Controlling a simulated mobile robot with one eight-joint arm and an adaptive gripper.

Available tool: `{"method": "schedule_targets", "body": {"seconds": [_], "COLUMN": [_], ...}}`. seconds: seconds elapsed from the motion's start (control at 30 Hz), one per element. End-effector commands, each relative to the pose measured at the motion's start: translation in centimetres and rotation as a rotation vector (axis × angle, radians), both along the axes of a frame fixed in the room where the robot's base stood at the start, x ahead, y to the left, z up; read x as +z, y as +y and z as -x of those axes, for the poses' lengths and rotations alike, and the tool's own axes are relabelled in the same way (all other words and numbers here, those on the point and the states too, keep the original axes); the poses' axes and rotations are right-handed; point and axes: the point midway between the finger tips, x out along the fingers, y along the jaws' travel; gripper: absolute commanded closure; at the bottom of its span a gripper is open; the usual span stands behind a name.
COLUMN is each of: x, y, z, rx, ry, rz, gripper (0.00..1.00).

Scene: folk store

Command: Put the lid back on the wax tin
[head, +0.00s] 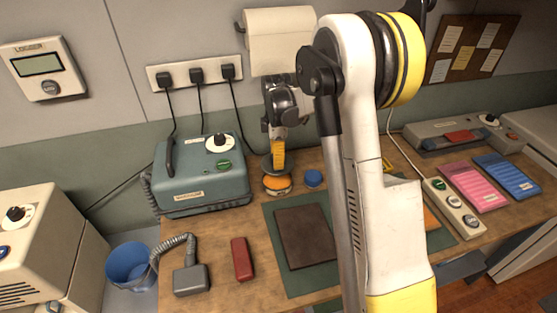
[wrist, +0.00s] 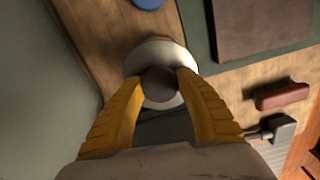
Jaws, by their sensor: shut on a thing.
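My gripper (head: 278,154) points down over the bench near the teal machine, with its yellow fingers shut on a round lid (head: 267,164). In the wrist view, the gripper (wrist: 163,82) has its two fingertips on either side of the lid's dark round knob (wrist: 160,85). A pale disc (wrist: 150,56) shows around the knob. The wax tin (head: 277,185), round with orange contents, sits on the wood directly below the lid. The lid looks close above the tin and slightly tilted; I cannot tell whether they touch. The lid and fingers hide part of the tin.
A small blue round object (head: 313,178) stands just right of the tin. The teal machine (head: 202,172) is close on the left. A dark brown slab (head: 305,236) lies on a green mat (head: 283,270) in front. A red block (head: 242,259) lies front left.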

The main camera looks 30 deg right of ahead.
Motion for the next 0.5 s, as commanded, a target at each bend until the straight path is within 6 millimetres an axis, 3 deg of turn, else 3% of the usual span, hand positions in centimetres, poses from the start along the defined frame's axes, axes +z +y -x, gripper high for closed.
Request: {"method": "schedule_targets", "body": {"seconds": [0.5], "x": [-5.1], "y": [0.0], "z": [0.0], "rx": [0.000], "ry": [0.000], "rz": [0.000], "gripper": [0.88]}}
